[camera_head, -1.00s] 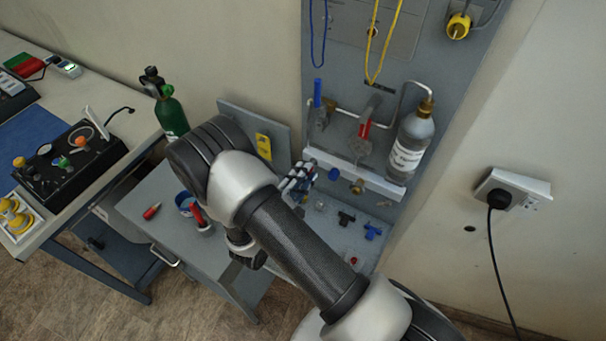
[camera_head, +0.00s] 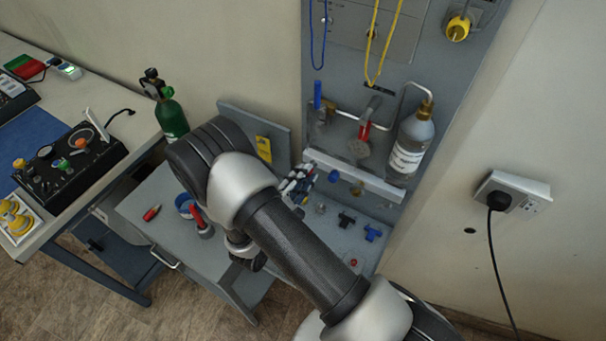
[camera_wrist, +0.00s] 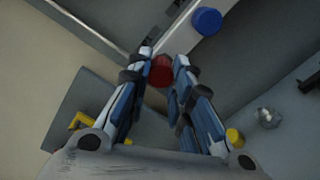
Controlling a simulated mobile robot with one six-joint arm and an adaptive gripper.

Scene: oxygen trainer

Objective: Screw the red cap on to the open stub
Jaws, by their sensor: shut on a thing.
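The red cap (camera_wrist: 160,71) is between my fingertips in the wrist view, with my gripper (camera_wrist: 163,66) shut on it. The cap is close to the pale rail (camera_wrist: 171,45); I cannot tell whether it touches anything there. A blue cap (camera_wrist: 206,21) sits on the rail just beyond, and it also shows in the head view (camera_head: 333,176). In the head view my gripper (camera_head: 305,177) is at the left end of the rail, and the red cap cannot be made out. I cannot pick out the open stub; the cap and fingers may hide it.
A brass fitting (camera_head: 357,188) is on the rail right of the blue cap. A labelled bottle (camera_head: 409,147) hangs above the rail. Black (camera_head: 346,219) and blue (camera_head: 373,233) fittings lie on the shelf below. A green cylinder (camera_head: 171,119) stands behind my arm at left.

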